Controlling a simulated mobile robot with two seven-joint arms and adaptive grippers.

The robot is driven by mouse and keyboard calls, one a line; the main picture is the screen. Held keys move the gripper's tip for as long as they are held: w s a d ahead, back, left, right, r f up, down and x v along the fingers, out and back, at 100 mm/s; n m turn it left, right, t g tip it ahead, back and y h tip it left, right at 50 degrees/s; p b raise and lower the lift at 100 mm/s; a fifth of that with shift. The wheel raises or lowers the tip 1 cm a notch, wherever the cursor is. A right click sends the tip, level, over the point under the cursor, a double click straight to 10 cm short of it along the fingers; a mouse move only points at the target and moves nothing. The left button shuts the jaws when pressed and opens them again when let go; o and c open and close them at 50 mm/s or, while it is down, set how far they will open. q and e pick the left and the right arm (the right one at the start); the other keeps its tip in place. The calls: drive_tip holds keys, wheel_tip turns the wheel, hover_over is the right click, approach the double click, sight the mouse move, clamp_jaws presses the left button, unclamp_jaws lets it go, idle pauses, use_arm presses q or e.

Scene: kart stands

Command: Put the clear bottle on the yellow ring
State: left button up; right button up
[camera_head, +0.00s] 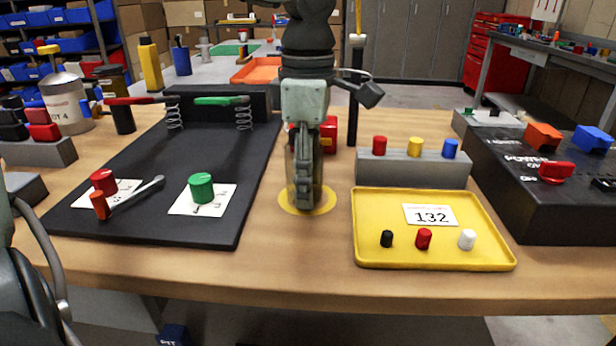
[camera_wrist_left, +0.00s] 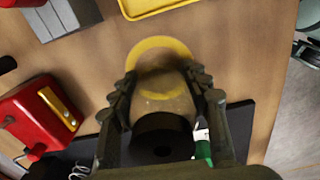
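The clear bottle (camera_wrist_left: 165,103), with a dark cap, is between the two fingers of my left gripper (camera_wrist_left: 163,86) in the left wrist view. The fingers appear to touch its sides. In the head view my left gripper (camera_head: 306,185) points down and hides much of the bottle (camera_head: 290,172), whose see-through side shows at its left. The bottle looks upright, over the yellow ring (camera_head: 328,205). The ring also shows beyond the bottle in the left wrist view (camera_wrist_left: 160,42). I cannot tell whether the bottle's base touches the table. My right gripper is not in view.
A yellow tray (camera_head: 376,255) with small pegs and a 132 card is right of the ring. A grey block (camera_head: 412,172) with coloured knobs stands behind it. A black board (camera_head: 150,225) lies left. A red box (camera_head: 329,133) stands behind the gripper.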

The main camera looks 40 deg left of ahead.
use_arm(q)
drive_tip(key=o, duration=0.4)
drive_tip(key=shift+o, duration=0.2)
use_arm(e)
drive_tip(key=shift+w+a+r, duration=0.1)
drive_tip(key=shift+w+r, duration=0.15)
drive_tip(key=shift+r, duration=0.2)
use_arm(q)
drive_tip(key=shift+r, duration=0.1)
drive_tip(key=shift+r, duration=0.3)
wheel_tip(320, 180, up, 11)
drive_tip(key=shift+f+p, duration=0.15)
drive_tip(key=shift+p, duration=0.25)
drive_tip(key=shift+r, duration=0.4)
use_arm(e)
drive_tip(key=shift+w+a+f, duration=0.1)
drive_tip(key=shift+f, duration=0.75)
